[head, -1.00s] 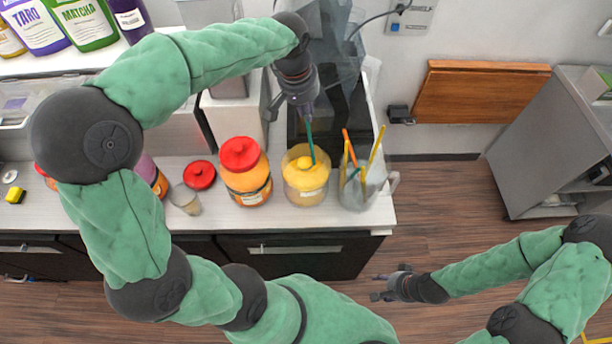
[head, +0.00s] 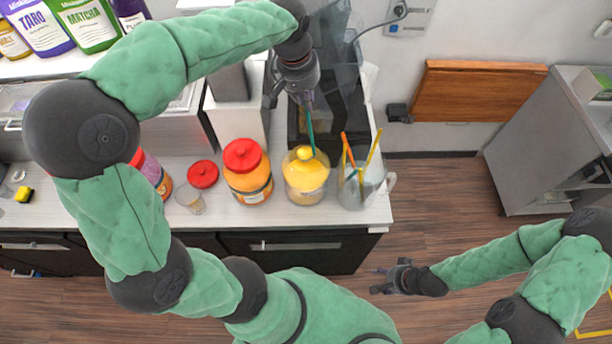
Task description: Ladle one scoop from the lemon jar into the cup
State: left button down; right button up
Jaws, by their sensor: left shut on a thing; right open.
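My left gripper (head: 306,98) is shut on a teal-handled ladle (head: 310,128) and holds it above the lemon jar. The open jar (head: 306,196) holds yellow contents and stands near the counter's right end. The ladle's lower end is at the jar's mouth, beside a rounded yellow lump (head: 304,153). I cannot tell whether this lump lies in the ladle's bowl, which is not distinct. The small clear cup (head: 190,199) stands upright on the counter to the left. My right gripper (head: 378,281) is open and empty, low in front of the counter.
A closed orange jar with a red lid (head: 245,172) stands between cup and lemon jar. A loose red lid (head: 203,174) lies behind the cup. A clear pitcher (head: 355,192) with orange- and yellow-handled tools stands right of the lemon jar. Another jar (head: 153,172) is partly behind my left arm.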

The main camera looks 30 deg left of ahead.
pick_arm(q)
jog(key=shift+w+p+v, duration=0.15)
jog(key=shift+p+v, duration=0.4)
jog(key=shift+v, duration=0.3)
jog(key=shift+w+p+v, duration=0.2)
jog(key=shift+p+v, duration=0.35)
jog(key=shift+v, duration=0.25)
jog(key=shift+d, duration=0.1)
